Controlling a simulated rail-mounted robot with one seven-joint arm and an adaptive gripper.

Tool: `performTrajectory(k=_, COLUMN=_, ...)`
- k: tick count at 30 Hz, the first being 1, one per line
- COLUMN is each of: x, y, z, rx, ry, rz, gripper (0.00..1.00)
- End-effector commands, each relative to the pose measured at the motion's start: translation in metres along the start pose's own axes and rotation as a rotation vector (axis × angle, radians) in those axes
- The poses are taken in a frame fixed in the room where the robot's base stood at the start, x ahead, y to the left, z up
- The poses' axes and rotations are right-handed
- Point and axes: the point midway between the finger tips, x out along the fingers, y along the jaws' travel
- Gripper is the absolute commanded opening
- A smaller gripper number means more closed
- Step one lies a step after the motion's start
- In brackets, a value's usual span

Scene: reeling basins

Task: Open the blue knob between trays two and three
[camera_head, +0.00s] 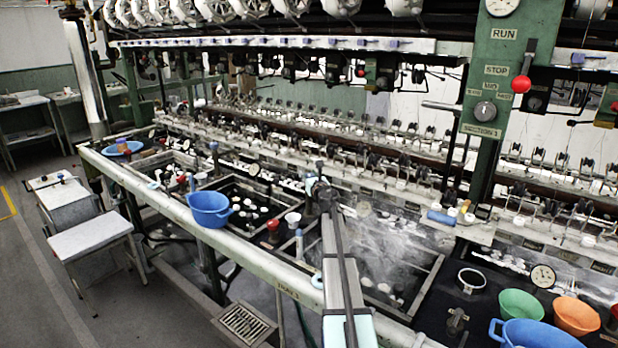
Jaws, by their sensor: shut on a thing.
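My gripper (324,196) is at the far end of the strip between two dark basins, reached by my arm from the lower middle. It is shut at the spot where the blue knob stands, and its dark fingers and my arm hide the knob. I cannot tell how far the knob is turned. Tray two (232,185) is the dark basin left of the gripper, with several pale cocoons. Tray three (428,280) is right of my arm, partly hidden by it and by pale steam.
A red knob (273,225) and a white cup (293,217) stand left of my arm. A blue bowl (209,208) sits on the front rail. Another blue knob (214,147) stands farther left. Bowls (520,304) crowd the lower right. Reeling gear (400,150) runs behind the gripper.

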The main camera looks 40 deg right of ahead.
Motion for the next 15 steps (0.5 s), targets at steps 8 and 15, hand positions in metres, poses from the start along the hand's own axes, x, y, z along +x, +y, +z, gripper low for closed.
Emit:
performTrajectory(k=8, x=0.0024, y=-0.0008, z=0.0027, rx=0.002, ry=-0.003, rz=-0.002, gripper=0.71)
performTrajectory(k=15, x=0.0012, y=-0.0004, z=0.0014, rx=0.001, ry=-0.001, rz=-0.002, gripper=0.71)
